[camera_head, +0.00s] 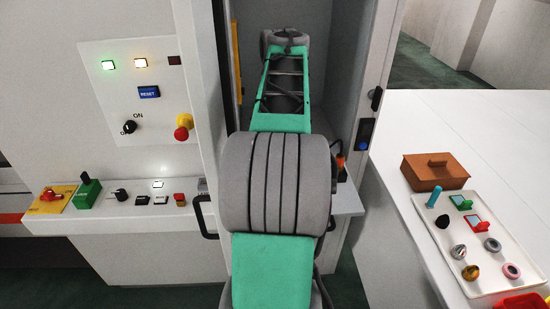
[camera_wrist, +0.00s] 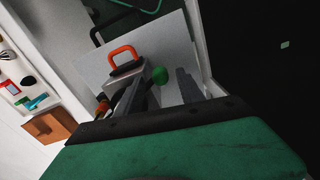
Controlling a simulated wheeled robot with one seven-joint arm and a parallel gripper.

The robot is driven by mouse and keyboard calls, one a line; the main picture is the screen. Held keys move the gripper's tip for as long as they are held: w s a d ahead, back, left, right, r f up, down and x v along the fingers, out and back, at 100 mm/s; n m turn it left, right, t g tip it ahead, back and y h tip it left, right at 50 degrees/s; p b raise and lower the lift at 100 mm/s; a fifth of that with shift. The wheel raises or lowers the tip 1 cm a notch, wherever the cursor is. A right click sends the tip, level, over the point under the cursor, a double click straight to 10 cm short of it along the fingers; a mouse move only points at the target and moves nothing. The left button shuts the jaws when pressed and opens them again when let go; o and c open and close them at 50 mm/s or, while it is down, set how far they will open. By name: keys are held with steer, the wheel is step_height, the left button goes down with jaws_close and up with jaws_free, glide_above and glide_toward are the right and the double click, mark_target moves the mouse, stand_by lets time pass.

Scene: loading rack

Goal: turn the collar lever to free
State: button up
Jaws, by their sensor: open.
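In the wrist view, my gripper (camera_wrist: 159,84) is open, with one dark finger on each side of a round green knob (camera_wrist: 160,74). The knob appears between or just beyond the fingertips; I cannot tell whether they touch it. Beside it is a grey block with an orange loop handle (camera_wrist: 122,55). The green knob may belong to the collar lever, but its shaft and collar are mostly hidden by the fingers. In the head view my arm covers the gripper and this spot; only a small orange and black part (camera_head: 340,163) shows to the right of the arm.
My arm reaches into a narrow grey cabinet bay with a door frame (camera_head: 382,60) on its right. A control panel (camera_head: 90,75) and switch ledge (camera_head: 65,222) stand left. At right, a white table holds a brown box (camera_head: 436,170) and a tray (camera_head: 488,286) of small parts.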

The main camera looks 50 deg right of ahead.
steer(key=shift+f, duration=0.65)
steer(key=shift+c, duration=0.5)
jaws_close()
stand_by(0.5)
